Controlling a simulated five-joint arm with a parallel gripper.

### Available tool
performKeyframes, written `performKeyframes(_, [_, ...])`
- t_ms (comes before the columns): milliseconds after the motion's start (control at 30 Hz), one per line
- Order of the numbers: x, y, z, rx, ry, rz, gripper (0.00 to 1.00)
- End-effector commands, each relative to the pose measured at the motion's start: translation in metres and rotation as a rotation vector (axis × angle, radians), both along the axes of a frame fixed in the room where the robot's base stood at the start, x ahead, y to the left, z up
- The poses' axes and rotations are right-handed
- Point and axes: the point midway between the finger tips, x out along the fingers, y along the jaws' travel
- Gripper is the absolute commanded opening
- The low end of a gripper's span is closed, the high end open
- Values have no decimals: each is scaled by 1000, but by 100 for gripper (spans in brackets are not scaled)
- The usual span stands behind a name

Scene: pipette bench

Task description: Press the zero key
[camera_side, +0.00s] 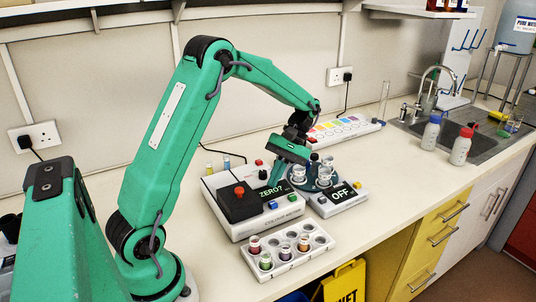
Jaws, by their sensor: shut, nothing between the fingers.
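The white colour meter (236,228) stands on the bench with a dark display (273,189) reading "ZERO?". A blue key (272,205) and a green key (287,204) sit on its front right part; I cannot read which is the zero key. A black lid with a red knob (240,190) covers its left part. My gripper (281,181) is shut and empty, pointing down just above the back of the display area. I cannot tell whether its tips touch the meter.
A white rack (288,258) with several coloured vials lies in front. A colour-chart strip (343,130) is behind. A sink (460,140) with bottles is at the right.

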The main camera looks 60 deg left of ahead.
Motion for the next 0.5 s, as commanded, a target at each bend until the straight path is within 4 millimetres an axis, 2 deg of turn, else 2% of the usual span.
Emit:
performKeyframes(300, [0, 0, -31, -1, 2, 0, 0])
performKeyframes(500, [0, 0, -40, 0, 0, 0, 0])
